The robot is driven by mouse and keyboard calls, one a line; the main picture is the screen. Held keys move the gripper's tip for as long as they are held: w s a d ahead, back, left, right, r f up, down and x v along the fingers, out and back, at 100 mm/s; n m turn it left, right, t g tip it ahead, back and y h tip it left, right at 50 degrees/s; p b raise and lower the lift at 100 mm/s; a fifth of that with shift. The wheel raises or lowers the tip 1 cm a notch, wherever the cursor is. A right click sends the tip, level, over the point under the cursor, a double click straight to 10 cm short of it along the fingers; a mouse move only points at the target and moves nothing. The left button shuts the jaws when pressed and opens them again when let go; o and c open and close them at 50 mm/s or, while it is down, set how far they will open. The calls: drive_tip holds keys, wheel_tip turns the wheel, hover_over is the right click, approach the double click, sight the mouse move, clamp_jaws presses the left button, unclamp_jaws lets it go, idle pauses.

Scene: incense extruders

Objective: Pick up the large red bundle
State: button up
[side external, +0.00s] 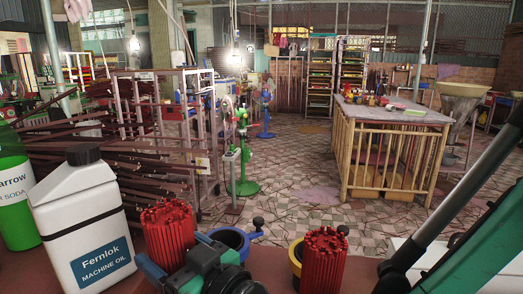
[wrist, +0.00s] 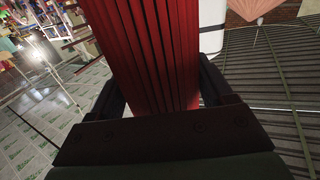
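Two red bundles of sticks stand at the front in the side view. The left red bundle (side external: 168,234) is between the fingers of my gripper (side external: 178,256), and my gripper's body hides its lower part. The right red bundle (side external: 323,262) stands at a yellow and blue ring (side external: 296,254). In the wrist view the red bundle (wrist: 150,55) fills the space between my fingers (wrist: 160,80), with no clear gap on either side, so my gripper looks shut on it. I cannot tell whether its base touches the table.
A white machine oil bottle (side external: 83,215) and a green soda bottle (side external: 14,190) stand left of my gripper. An empty blue ring with a black knob (side external: 230,239) is just right of the held bundle. The brown table (side external: 135,283) has little free room. Racks and a workbench stand farther back.

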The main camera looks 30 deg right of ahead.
clamp_jaws()
wheel_tip(320, 180, up, 21)
idle(1.6)
